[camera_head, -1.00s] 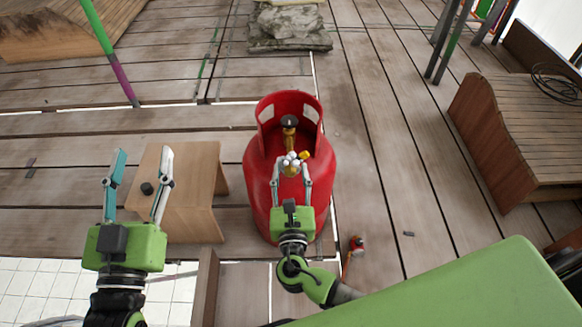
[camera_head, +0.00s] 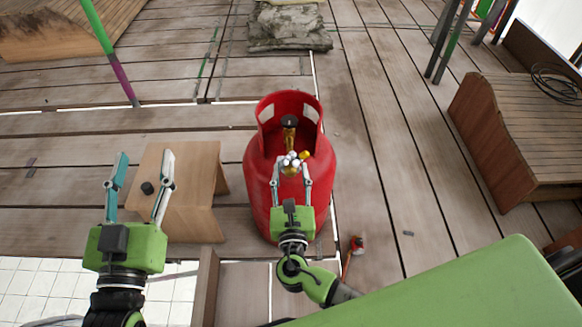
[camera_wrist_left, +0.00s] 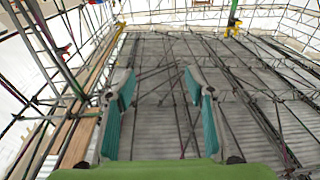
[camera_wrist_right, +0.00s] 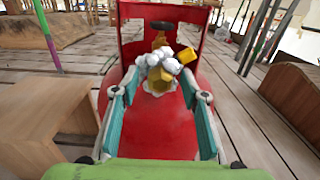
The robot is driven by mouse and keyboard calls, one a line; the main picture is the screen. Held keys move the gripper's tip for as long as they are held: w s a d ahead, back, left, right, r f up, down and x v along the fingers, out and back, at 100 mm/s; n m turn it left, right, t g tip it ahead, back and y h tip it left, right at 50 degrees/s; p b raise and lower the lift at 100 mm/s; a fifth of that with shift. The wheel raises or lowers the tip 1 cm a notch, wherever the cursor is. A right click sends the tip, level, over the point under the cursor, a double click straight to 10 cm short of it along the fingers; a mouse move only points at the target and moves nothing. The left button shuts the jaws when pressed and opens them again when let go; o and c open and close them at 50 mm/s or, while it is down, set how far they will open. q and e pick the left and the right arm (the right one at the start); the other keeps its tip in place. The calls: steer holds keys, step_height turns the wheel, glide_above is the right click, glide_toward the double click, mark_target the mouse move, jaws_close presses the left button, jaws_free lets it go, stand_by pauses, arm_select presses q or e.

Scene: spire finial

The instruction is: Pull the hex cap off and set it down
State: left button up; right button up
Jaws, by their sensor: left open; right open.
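A red gas cylinder (camera_head: 256,190) stands upright with a brass valve (camera_head: 289,135) inside its collar. A clump of white blobs and a yellow piece (camera_head: 305,155) sit at the near end of the valve; the right wrist view also shows this yellow piece (camera_wrist_right: 187,56) and a gold fitting (camera_wrist_right: 158,80) partly covered by the white blobs (camera_wrist_right: 172,64). I cannot tell clearly which part is the hex cap. My right gripper (camera_head: 290,173) is open, its fingers on either side of the near valve end, apparently not touching it. My left gripper (camera_head: 143,160) is open and empty, over the wooden stool.
The wooden stool (camera_head: 200,170) left of the cylinder carries a small black round piece (camera_head: 147,188). A red-headed tool (camera_head: 356,245) lies on the planks right of the cylinder. A wooden bench (camera_head: 490,130) stands at right. Planks between are mostly clear.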

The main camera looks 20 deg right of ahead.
arm_select(q)
steer(key=shift+f, duration=0.2)
steer(key=shift+a+f+g, duration=0.1)
steer(key=shift+f+g, duration=0.4)
steer(key=shift+f, duration=0.3)
arm_select(e)
steer(key=shift+c, duration=0.4)
jaws_close()
steer(key=shift+s, duration=0.1)
